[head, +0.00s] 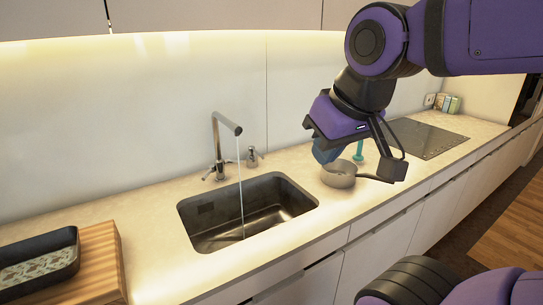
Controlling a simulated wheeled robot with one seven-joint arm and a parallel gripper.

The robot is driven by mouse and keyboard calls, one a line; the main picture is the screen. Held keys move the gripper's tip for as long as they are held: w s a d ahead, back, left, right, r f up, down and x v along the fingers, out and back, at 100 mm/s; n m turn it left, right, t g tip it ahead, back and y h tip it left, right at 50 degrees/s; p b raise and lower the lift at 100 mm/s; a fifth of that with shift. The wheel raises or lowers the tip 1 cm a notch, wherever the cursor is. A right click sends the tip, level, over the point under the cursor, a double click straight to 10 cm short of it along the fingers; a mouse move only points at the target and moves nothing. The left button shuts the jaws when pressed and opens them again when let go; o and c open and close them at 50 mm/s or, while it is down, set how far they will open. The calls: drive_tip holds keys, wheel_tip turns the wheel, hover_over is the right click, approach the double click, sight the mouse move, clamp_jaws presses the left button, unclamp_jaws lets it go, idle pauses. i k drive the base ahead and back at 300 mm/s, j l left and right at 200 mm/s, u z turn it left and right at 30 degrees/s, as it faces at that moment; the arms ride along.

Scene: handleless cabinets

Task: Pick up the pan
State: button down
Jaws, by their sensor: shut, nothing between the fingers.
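The pan (338,175) is a small grey saucepan. It stands upright on the counter to the right of the sink, with its dark handle (374,178) pointing right. My gripper (391,166) hangs above and beside the pan, its dark lower end close to the handle in the picture. It is shut and holds nothing. I cannot tell whether it touches the handle. My purple wrist is over the pan's far side and hides part of the counter behind it.
The sink (215,240), with a running tap (217,145), is left of the pan. A blue item (326,151) and a teal item (358,152) are close behind the pan. A dark hob (425,137) is right. A wooden board with a tray (40,262) stands at far left.

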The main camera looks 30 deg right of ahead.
sight(341, 173)
drive_tip(key=i+j+z, duration=0.1)
drive_tip(key=j+z, duration=0.15)
drive_tip(key=z, duration=0.15)
drive_tip(key=j+z, duration=0.3)
drive_tip(key=z, duration=0.15)
drive_tip(key=j+z, duration=0.4)
drive_tip(key=i+l, duration=0.05)
